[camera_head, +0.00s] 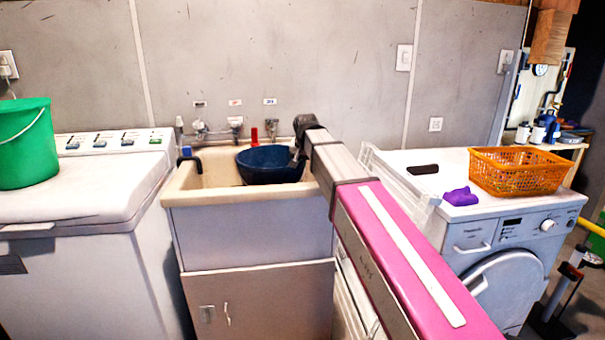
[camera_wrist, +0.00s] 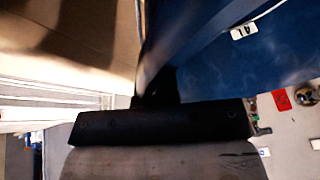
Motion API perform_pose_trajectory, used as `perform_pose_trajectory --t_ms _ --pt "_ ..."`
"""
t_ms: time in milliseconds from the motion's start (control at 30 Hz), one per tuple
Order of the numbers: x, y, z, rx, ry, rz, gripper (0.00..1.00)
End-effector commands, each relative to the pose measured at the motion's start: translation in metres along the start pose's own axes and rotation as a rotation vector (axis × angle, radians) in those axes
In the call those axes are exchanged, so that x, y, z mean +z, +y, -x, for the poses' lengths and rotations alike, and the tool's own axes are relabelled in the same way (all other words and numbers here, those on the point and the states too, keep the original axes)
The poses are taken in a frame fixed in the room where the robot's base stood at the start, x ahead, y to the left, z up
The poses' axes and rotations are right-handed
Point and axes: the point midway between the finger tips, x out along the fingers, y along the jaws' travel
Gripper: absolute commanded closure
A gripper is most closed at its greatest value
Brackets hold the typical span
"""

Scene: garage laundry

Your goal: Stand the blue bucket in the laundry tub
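The blue bucket (camera_head: 268,166) is at the opening of the cream laundry tub (camera_head: 205,192), its upper part showing above the tub's front rim. Its base is hidden, so I cannot tell whether it touches the tub floor. My gripper (camera_head: 298,158) is at the bucket's right side, shut on its rim. In the wrist view the bucket's blue wall (camera_wrist: 265,58) with a white label fills the upper right, against my dark gripper (camera_wrist: 163,88). The fingertips are mostly hidden there.
Taps (camera_head: 236,125) and a red item (camera_head: 254,137) are behind the tub. A green bucket (camera_head: 27,145) stands on the left washer. On the right machine are an orange basket (camera_head: 518,172), a purple cloth (camera_head: 460,196) and a dark item (camera_head: 423,169).

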Motion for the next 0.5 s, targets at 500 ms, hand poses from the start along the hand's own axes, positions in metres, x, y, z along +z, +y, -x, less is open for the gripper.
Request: perform_pose_trajectory --t_ms 500 --pt "0.015 0.004 -0.035 -0.001 0.001 -0.001 1.00"
